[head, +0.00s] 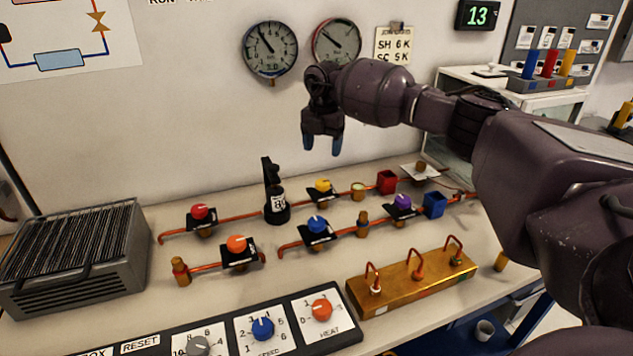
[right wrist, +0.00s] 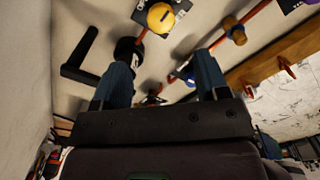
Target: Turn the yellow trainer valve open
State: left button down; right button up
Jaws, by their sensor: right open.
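The yellow trainer valve (head: 323,187) is a yellow knob on a black plate, set in the rear copper pipe run on the bench. It also shows at the top of the right wrist view (right wrist: 161,17). My right gripper (head: 322,146) hangs above and behind the valve, fingers pointing down, apart from it. In the right wrist view its two blue fingertips (right wrist: 160,75) are spread with nothing between them. My left gripper is in neither view.
Red (head: 200,212), orange (head: 236,244), blue (head: 317,224) and purple (head: 403,202) valves sit nearby. A black stand (head: 272,190) rises left of the yellow valve. A brass block with hooks (head: 412,283) and a dial panel (head: 262,329) lie in front. A grey finned box (head: 75,257) stands left.

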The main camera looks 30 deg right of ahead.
aim_at(323, 182)
jog(key=shift+d+f, duration=0.1)
jog(key=shift+f, duration=0.45)
notch_tip(323, 182, down, 9)
jog(key=shift+f+b, duration=0.2)
jog(key=shift+b, duration=0.4)
jog(key=shift+c, duration=0.8)
jog(key=c, duration=0.8)
